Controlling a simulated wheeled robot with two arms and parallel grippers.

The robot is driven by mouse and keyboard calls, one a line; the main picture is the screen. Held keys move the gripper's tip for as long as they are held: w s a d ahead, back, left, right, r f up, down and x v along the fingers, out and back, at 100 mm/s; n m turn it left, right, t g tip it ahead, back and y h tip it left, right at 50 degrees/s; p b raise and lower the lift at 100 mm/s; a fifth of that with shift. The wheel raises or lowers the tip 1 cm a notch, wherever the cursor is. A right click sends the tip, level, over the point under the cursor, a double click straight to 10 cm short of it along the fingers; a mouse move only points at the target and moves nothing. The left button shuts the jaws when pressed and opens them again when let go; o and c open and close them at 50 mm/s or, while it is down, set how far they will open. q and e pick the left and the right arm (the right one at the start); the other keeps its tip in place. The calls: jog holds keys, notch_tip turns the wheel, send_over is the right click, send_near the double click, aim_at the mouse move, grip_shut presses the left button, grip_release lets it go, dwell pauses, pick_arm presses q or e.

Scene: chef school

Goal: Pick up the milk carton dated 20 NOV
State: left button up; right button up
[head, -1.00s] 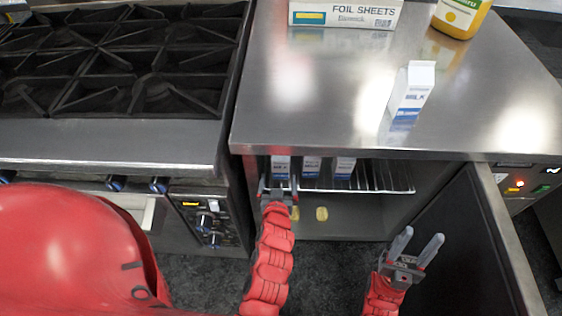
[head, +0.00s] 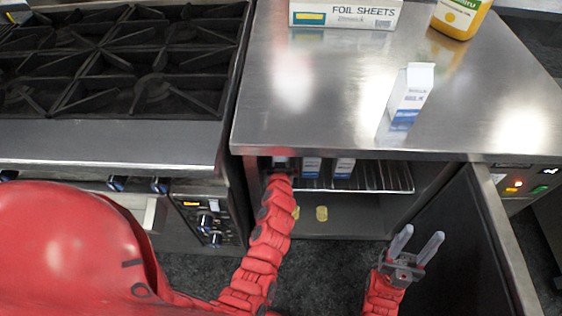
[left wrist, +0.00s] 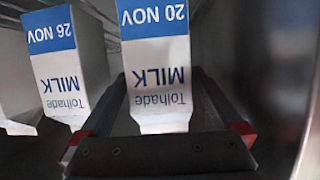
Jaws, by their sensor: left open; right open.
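The white and blue milk carton dated 20 NOV (left wrist: 155,75) appears upside down in the left wrist view. Its printed face is toward my left gripper (left wrist: 160,98), whose open fingers stand on either side of it. I cannot tell whether they touch it. A carton dated 26 NOV (left wrist: 62,65) is beside it, outside the fingers. In the head view my left arm reaches into the cabinet, hiding that gripper and most of the leftmost carton (head: 281,161). My right gripper (head: 418,238) is open and empty in front of the cabinet door.
Two more cartons (head: 312,167) (head: 344,168) show on the wire shelf (head: 385,178). Another milk carton (head: 410,95) stands on the steel counter (head: 320,105), with a foil sheets box (head: 345,13) and yellow bottle (head: 460,16) behind. The open door (head: 470,235) is at right.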

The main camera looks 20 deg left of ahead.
pick_arm(q)
grip_shut()
dwell(0.5)
jog(key=shift+r, duration=0.1)
